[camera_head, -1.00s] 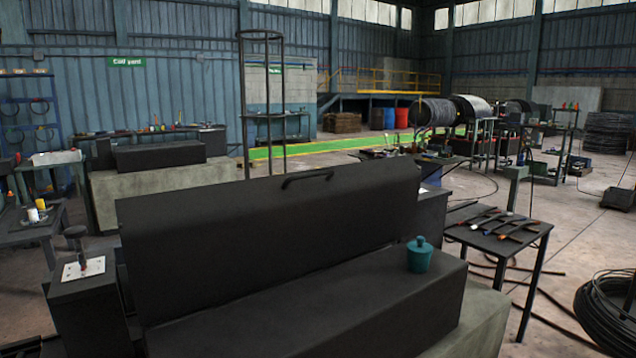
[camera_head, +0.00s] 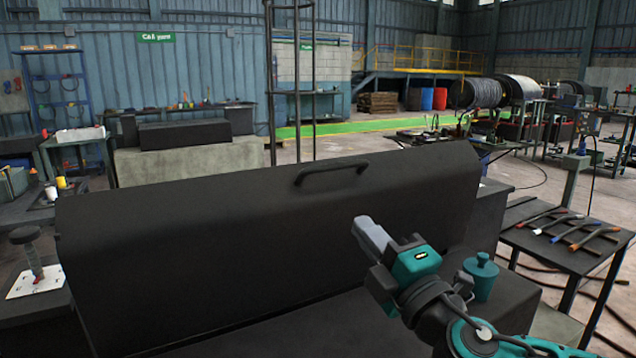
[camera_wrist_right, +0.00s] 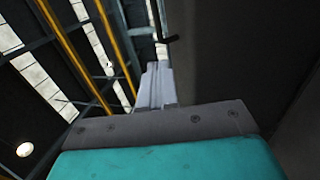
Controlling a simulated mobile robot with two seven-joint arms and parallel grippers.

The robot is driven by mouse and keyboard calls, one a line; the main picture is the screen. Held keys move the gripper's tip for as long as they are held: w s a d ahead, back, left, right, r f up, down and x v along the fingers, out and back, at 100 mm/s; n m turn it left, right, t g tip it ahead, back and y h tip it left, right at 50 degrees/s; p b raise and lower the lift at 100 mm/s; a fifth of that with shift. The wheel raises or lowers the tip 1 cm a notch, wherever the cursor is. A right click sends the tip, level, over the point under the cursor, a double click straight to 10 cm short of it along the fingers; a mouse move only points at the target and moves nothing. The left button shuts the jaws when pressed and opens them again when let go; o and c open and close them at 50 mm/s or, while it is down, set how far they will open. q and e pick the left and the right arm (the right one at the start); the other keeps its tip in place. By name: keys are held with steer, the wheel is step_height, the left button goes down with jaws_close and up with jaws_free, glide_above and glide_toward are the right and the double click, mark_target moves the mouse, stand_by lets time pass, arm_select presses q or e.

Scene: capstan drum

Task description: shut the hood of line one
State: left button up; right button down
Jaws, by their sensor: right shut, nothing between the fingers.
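The hood (camera_head: 250,240) is a long black cover standing raised across the middle of the head view, with a dark bar handle (camera_head: 330,172) near its top edge. Its lower front meets the black machine body (camera_head: 290,335). My right gripper (camera_head: 368,228) is shut and empty, in front of the hood's face, below and right of the handle. In the right wrist view its closed grey fingers (camera_wrist_right: 156,85) point up beside a dark surface, with a dark bar at the top. Whether the fingers touch the hood, I cannot tell. My left gripper is not in view.
A teal lidded pot (camera_head: 481,278) stands on the machine body close to my right wrist. A table with several tools (camera_head: 565,240) is at the right. A lever on a white plate (camera_head: 35,280) is at the left. A round cage frame (camera_head: 297,90) rises behind the hood.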

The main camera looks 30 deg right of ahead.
steer(key=b, duration=0.2)
glide_toward(317, 172)
steer(key=p+x, duration=0.1)
steer(key=x, duration=0.3)
steer(key=shift+w+r, duration=0.15)
steer(key=shift+w, duration=0.1)
steer(key=shift+p+x, duration=0.35)
steer(key=shift+x, duration=0.8)
